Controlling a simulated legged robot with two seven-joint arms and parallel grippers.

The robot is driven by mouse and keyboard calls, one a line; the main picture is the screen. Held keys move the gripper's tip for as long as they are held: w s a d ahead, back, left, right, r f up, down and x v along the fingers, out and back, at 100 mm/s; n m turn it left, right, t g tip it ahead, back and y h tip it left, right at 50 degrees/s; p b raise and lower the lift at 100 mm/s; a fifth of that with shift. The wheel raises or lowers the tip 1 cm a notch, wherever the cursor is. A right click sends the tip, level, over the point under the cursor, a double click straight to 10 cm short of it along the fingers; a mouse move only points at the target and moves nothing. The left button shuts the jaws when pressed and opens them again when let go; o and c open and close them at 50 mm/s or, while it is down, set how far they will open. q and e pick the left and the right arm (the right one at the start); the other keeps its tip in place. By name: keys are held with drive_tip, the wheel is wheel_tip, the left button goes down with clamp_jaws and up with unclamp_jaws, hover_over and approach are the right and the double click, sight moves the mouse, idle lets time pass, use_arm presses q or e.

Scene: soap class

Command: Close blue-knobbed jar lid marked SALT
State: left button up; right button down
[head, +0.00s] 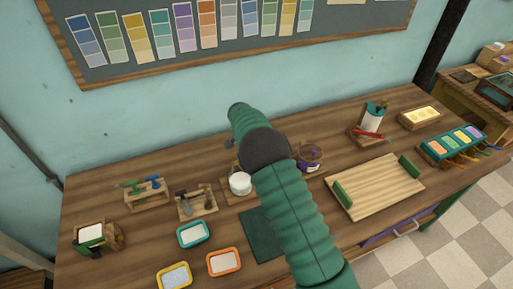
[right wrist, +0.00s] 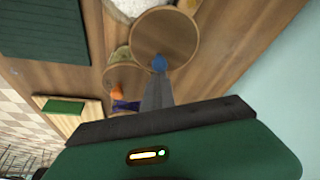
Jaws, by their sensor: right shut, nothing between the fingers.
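A round brown lid (right wrist: 164,35) with a small blue knob (right wrist: 160,63) shows in the right wrist view. Beside it, at the top edge, is part of an open jar with white contents (right wrist: 128,6). I cannot tell how far the lid is tilted, and no SALT marking can be read. My right gripper (right wrist: 158,78) is shut and empty, its grey fingertips close to the blue knob; contact is unclear. In the head view a white-topped jar (head: 240,183) stands left of my green arm, which hides part of the jar area. My left gripper is not in view.
Another round lid with an orange knob (right wrist: 117,92) lies close by. A purple-marked jar (head: 309,160) stands right of my arm. A dark green mat (head: 262,237), small trays (head: 193,234) and a wooden tray (head: 376,188) are on the table. Tool racks (head: 197,204) stand left.

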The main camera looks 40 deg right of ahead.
drive_tip(key=s+a+m, duration=0.1)
drive_tip(key=s+a+m+g, duration=0.1)
drive_tip(key=m, duration=0.1)
drive_tip(key=shift+s+m, duration=0.2)
drive_tip(key=shift+m, duration=0.1)
drive_tip(key=a+m, duration=0.1)
drive_tip(key=m, duration=0.1)
drive_tip(key=s+a+m+g, duration=0.1)
drive_tip(key=a+m, duration=0.1)
drive_tip(key=s+a+m+g+p, duration=0.1)
drive_tip(key=m, duration=0.1)
drive_tip(key=shift+s+a+y, duration=0.15)
drive_tip(key=shift+s+y, duration=0.1)
drive_tip(key=shift+y, duration=0.15)
drive_tip(key=shift+s+a+m+g+y+p, duration=0.1)
drive_tip(key=shift+a+m+g+y+p, duration=0.3)
drive_tip(key=shift+a+m, duration=1.3)
